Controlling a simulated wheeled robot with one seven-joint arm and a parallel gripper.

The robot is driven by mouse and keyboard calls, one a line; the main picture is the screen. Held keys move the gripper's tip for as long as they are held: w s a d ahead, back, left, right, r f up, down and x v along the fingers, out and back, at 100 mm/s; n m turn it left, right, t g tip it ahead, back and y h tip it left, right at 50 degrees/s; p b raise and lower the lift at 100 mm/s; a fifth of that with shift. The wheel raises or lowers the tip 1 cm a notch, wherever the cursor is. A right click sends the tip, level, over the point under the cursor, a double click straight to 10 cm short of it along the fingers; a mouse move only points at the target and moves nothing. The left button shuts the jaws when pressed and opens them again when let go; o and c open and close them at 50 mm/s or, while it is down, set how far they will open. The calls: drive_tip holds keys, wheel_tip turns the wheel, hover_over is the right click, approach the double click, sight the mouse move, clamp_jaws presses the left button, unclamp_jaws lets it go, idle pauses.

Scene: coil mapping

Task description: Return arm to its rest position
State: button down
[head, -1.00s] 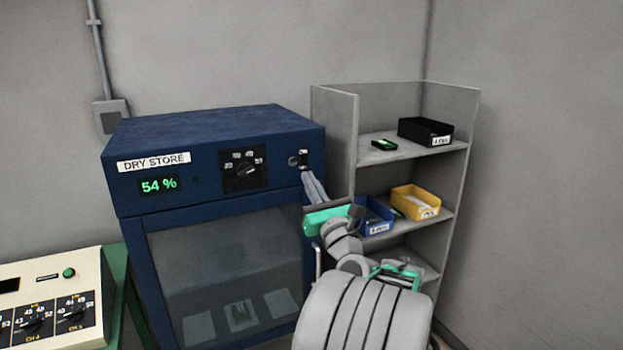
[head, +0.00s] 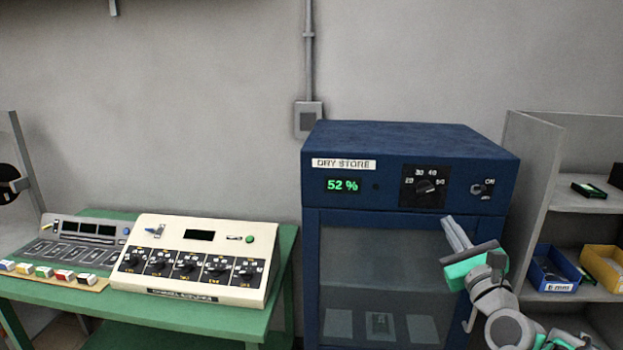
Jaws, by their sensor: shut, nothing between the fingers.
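My gripper (head: 447,219) is shut and empty. It is in front of the right side of the blue dry store cabinet (head: 420,138), below the cabinet's on/off switch (head: 482,188), and looks apart from it. My arm comes up from the lower right corner of the head view and covers part of the cabinet's door edge. The cabinet's green display (head: 343,186) reads 52 %. Its dial (head: 426,187) is marked 20 to 50. The glass door (head: 380,270) is closed, with a few pale packets behind it.
A green table (head: 285,245) at the left carries a cream control box (head: 190,285) with several dials and a grey panel (head: 85,230). A grey shelf (head: 535,150) at the right holds a blue bin (head: 552,268) and a yellow bin (head: 603,265).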

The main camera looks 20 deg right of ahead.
drive_tip(key=w+a+f+n+g+y, duration=0.2)
drive_tip(key=w+a+f+n+y, duration=0.15)
drive_tip(key=a+n, duration=0.3)
drive_tip(key=w+a+f+n+g+y, duration=0.25)
drive_tip(key=a+f+n, duration=0.2)
drive_tip(key=a, duration=0.25)
drive_tip(key=s+a+f+n+g, duration=0.3)
drive_tip(key=a+f+n+g, duration=0.3)
drive_tip(key=a+n, duration=0.55)
drive_tip(key=s+a+f+n+g, duration=0.2)
drive_tip(key=s+a+f+n, duration=0.1)
drive_tip(key=s+n, duration=0.2)
drive_tip(key=s+a+f+n+g+h, duration=0.1)
drive_tip(key=s+a+f+n+g, duration=0.2)
drive_tip(key=s+n, duration=0.3)
drive_tip(key=s+f, duration=0.1)
drive_tip(key=s, duration=0.2)
drive_tip(key=shift+s, duration=0.15)
drive_tip(key=c, duration=2.1)
unclamp_jaws()
